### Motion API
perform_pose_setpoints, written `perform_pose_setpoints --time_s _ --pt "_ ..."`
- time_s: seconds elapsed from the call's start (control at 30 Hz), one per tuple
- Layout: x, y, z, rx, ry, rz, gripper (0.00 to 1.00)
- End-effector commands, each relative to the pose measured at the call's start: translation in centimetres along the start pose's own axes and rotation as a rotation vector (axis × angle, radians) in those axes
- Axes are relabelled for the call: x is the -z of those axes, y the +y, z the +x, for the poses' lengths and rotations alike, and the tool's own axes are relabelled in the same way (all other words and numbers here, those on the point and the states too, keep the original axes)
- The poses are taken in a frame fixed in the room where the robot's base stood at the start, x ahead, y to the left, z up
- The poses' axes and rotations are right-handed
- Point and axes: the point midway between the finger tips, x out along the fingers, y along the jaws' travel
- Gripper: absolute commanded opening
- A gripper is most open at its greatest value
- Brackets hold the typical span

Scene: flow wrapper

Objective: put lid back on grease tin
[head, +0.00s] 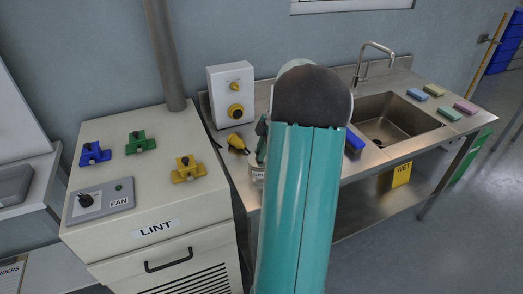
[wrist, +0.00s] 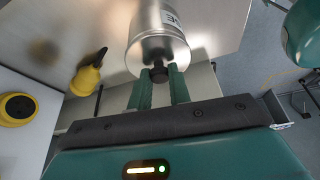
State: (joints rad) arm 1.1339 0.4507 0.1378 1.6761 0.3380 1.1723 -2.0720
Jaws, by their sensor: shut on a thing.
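The silver grease tin (head: 257,173) stands near the left end of the steel counter, partly hidden behind my arm in the head view. In the wrist view its side with part of a white label (wrist: 170,18) shows above the round metal lid (wrist: 158,53). The lid has a black knob (wrist: 159,73). My gripper (wrist: 160,78) has its two teal fingers shut on this knob, one on each side. The lid is at the tin's top; I cannot tell whether it is fully seated. In the head view most of my gripper is hidden by my arm.
A yellow bottle with a black tip (head: 237,143) lies close left of the tin. The sink (head: 395,120) and several sponges are to the right. A LINT cabinet (head: 150,195) adjoins on the left.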

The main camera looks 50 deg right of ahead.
Motion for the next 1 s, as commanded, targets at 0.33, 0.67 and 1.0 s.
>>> perform_pose_setpoints --time_s 0.33,0.67,1.0 --pt "-0.01 0.00 0.03 0.000 0.000 0.000 0.23" --pt "-0.02 0.00 0.03 0.000 0.000 0.000 0.47" --pt "-0.01 0.00 0.03 0.000 0.000 0.000 0.66"
